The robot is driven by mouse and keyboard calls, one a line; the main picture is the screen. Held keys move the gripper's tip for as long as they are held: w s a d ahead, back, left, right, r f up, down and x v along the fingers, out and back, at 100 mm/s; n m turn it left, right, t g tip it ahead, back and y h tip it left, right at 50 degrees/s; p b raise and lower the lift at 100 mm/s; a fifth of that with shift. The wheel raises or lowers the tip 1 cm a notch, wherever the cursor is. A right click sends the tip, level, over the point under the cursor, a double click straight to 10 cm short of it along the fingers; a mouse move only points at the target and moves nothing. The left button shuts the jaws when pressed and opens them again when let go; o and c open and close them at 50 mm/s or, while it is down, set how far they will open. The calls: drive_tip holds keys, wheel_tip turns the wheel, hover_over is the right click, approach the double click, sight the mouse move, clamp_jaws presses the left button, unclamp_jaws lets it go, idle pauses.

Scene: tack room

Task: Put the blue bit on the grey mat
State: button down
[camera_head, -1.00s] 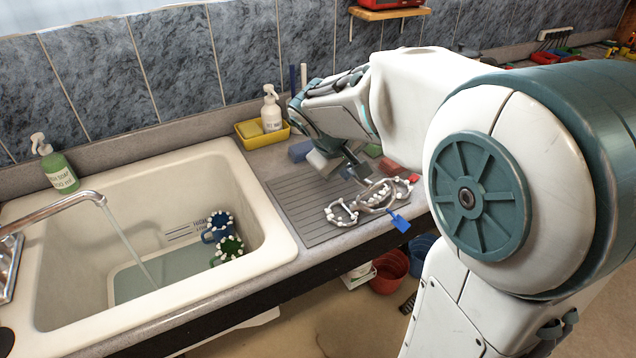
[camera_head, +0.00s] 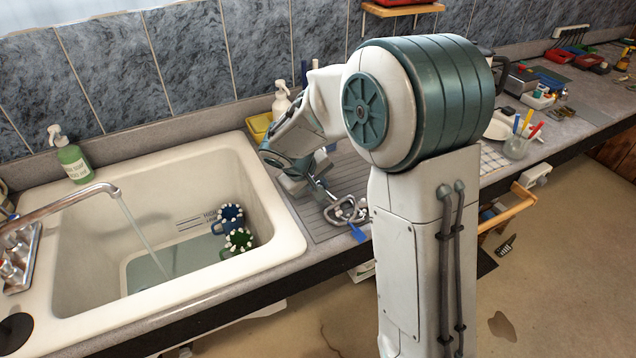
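The blue bit (camera_head: 342,212), a metal bit with ring ends and a blue tag (camera_head: 357,233), is at the front right of the grey mat. My gripper (camera_head: 318,186) points down over the mat and appears shut on the bit's bar; the fingertips are small and partly hidden. The tag hangs toward the counter's front edge. I cannot tell whether the bit touches the mat. The ribbed grey mat (camera_head: 317,226) lies right of the sink, its right part behind my arm.
The white sink (camera_head: 275,247) with running tap (camera_head: 60,203) holds blue and green mugs (camera_head: 238,240). A green soap bottle (camera_head: 72,162), a white bottle (camera_head: 281,98) and a yellow tray (camera_head: 258,126) stand behind. A cup of pens (camera_head: 516,147) is right. My arm hides the counter's middle.

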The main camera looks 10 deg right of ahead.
drive_tip(key=shift+f, duration=0.15)
drive_tip(key=c, duration=1.3)
unclamp_jaws()
drive_tip(key=shift+c, duration=0.2)
drive_tip(key=shift+r, duration=0.35)
drive_tip(key=b+v, duration=0.1)
drive_tip(key=v, duration=1)
drive_tip(key=s+d+m+y, duration=0.1)
drive_tip(key=s+d, duration=0.2)
drive_tip(key=s, duration=0.4)
drive_tip(key=s+d+f+m+y, duration=0.1)
drive_tip(key=s+d+m+y, duration=0.1)
drive_tip(key=s, duration=0.5)
drive_tip(key=s+d+m+y, duration=0.1)
drive_tip(key=s+d+m, duration=0.1)
drive_tip(key=s+d, duration=0.2)
drive_tip(key=s, duration=0.3)
drive_tip(key=shift+s+d+f+g, duration=0.2)
drive_tip(key=shift+s+d+g, duration=0.05)
drive_tip(key=shift+s+g, duration=0.15)
